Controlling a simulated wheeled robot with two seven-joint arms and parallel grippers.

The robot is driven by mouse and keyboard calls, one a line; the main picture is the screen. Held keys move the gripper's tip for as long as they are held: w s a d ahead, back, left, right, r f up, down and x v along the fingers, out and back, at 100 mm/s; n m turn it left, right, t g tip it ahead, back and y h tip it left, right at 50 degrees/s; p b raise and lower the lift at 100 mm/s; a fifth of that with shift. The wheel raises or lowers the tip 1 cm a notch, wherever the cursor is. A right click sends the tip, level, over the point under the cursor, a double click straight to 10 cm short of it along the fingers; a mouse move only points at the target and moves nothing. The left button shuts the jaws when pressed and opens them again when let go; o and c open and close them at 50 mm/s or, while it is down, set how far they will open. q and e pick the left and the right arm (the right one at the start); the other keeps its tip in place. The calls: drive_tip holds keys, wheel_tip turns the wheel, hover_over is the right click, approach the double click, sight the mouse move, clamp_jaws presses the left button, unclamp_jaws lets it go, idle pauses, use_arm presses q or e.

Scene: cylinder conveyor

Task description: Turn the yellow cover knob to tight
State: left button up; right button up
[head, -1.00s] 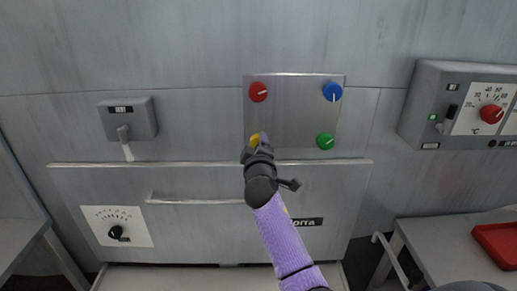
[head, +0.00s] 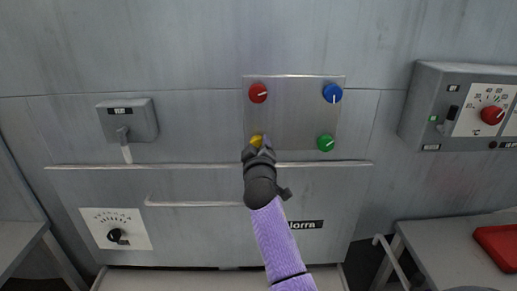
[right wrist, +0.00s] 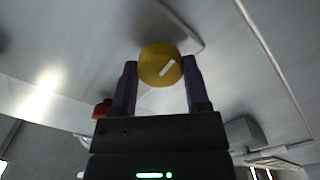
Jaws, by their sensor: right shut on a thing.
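The yellow cover knob (head: 256,140) sits at the lower left of a square metal plate (head: 290,113) on the grey wall, partly hidden by my gripper in the head view. My left gripper is not in view.
A red knob (head: 258,92), a blue knob (head: 332,92) and a green knob (head: 326,142) share the plate. A lever box (head: 127,119) is at left, a dial box (head: 425,105) at right. A long ledge (head: 200,165) runs just below the plate.

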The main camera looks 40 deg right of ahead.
drive_tip(key=shift+f, duration=0.1)
drive_tip(key=o, duration=1.3)
drive_tip(key=p+v, duration=0.1)
drive_tip(key=v, duration=0.9)
drive_tip(key=shift+p, duration=0.4)
